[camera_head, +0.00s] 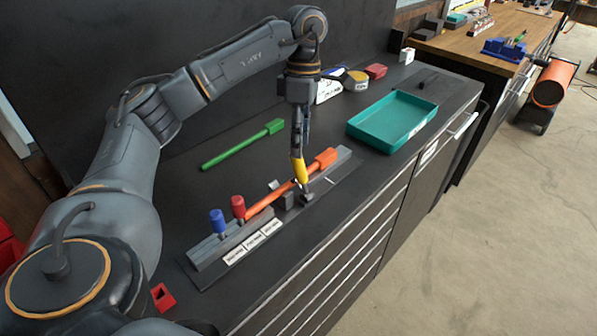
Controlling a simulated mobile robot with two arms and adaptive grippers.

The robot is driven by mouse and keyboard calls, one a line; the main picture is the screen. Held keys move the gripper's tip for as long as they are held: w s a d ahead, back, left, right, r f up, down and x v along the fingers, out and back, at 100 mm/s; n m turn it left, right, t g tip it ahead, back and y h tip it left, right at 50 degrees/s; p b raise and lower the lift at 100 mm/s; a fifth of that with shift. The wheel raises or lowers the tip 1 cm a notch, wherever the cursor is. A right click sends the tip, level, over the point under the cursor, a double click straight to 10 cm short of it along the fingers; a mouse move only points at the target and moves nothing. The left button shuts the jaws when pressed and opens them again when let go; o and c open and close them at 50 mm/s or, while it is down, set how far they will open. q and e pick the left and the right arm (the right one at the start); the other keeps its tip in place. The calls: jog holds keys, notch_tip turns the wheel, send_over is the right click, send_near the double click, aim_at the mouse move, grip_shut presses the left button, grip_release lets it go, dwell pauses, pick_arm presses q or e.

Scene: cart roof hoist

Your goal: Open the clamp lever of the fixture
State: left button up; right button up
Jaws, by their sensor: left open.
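The fixture (208,249) is a long grey block on a dark base plate on the black bench, with labels along its front. An orange bar-shaped part (262,204) with a blocky end lies along it. The yellow clamp lever (298,170) stands nearly upright near the fixture's middle, beside small dark clamp parts. My left gripper (299,145) points down from above, open, with its fingertips at the lever's upper end. I cannot tell whether they touch it or how far it sits between them. My right gripper is not in view.
Blue (217,221) and red (238,207) knobs stand at the fixture's near end. A green bar-shaped part (240,146) lies behind it. A teal tray (391,121) stands to the right. A small red block (162,297) lies near the front left. Some bench around the green part is clear.

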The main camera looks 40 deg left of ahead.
aim_at(298, 168)
pick_arm(q)
jog(key=f, duration=0.5)
jog(key=shift+s+d+b, duration=0.15)
jog(key=shift+s+b, duration=0.2)
jog(key=shift+f+p, duration=0.3)
jog(key=shift+f, duration=0.05)
jog(key=shift+s+d+f, duration=0.1)
jog(key=shift+s+f, duration=0.15)
jog(key=shift+f, duration=0.4)
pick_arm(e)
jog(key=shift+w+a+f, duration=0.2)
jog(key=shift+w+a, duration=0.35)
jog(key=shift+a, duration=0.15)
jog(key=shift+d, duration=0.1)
pick_arm(q)
jog(key=shift+w, duration=0.1)
jog(key=shift+c, duration=0.6)
grip_shut()
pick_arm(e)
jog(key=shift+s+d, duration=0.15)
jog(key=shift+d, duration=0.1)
